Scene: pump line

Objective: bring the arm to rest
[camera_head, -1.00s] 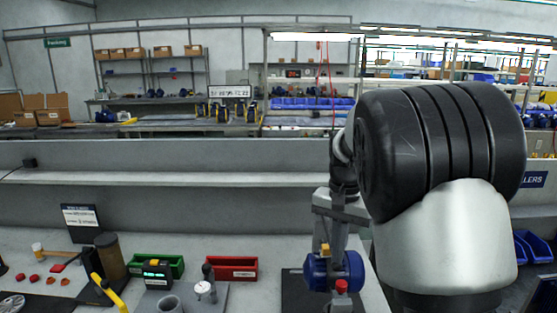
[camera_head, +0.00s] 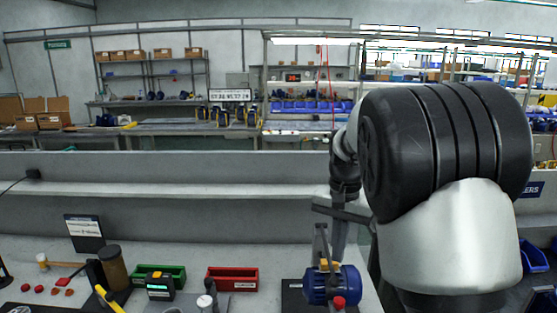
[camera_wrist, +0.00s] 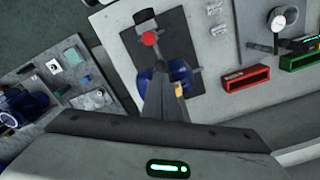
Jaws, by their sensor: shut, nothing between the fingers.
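My gripper (camera_wrist: 165,98) shows in the wrist view with its fingers together and nothing between them. It points down over a blue pump (camera_wrist: 180,75) with a red knob that lies on a dark mat (camera_wrist: 203,95). In the head view my gripper (camera_head: 323,250) hangs just above or beside the blue pump (camera_head: 332,284); I cannot tell whether they touch. My arm's large black and silver links fill the right of the head view and hide part of the bench there.
A red bin (camera_head: 232,279) and a green bin (camera_head: 165,275) stand left of the pump. A dial gauge (camera_wrist: 277,20) and a dark cylinder (camera_head: 113,265) are also on the bench. A grey shelf ledge (camera_head: 180,192) runs behind. Blue bins (camera_head: 533,256) sit at far right.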

